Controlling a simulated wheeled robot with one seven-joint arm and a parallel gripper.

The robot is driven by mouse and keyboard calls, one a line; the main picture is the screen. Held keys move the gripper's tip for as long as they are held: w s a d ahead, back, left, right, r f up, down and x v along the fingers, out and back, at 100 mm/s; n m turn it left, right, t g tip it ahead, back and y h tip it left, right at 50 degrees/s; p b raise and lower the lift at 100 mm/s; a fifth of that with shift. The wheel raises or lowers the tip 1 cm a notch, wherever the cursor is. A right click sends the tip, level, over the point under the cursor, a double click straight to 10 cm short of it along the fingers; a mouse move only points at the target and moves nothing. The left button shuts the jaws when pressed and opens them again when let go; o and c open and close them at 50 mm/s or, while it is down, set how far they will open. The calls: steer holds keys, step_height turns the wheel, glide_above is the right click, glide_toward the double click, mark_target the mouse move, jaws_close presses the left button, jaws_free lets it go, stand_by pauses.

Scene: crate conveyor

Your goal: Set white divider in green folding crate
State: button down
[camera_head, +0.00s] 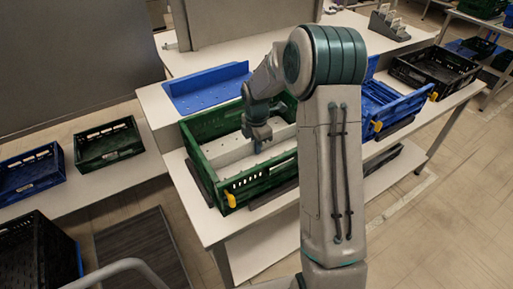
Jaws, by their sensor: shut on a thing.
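The green folding crate (262,179) stands unfolded on the white table, left of my raised arm. The white divider (228,150) is inside the crate, running across it between the side walls. My gripper (259,146) reaches down into the crate and is shut on the divider near its middle. My arm covers the crate's right end. I cannot tell whether the divider touches the crate floor or is fully seated.
A blue crate (392,103) and a black crate (434,71) are on the right. A small green crate (108,143) and another blue crate (30,172) rest on the left surface.

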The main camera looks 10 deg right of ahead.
steer(key=shift+f, duration=0.65)
steer(key=shift+f, duration=0.25)
steer(key=c, duration=1.6)
jaws_free()
steer(key=shift+r, duration=0.1)
steer(key=shift+r, duration=0.1)
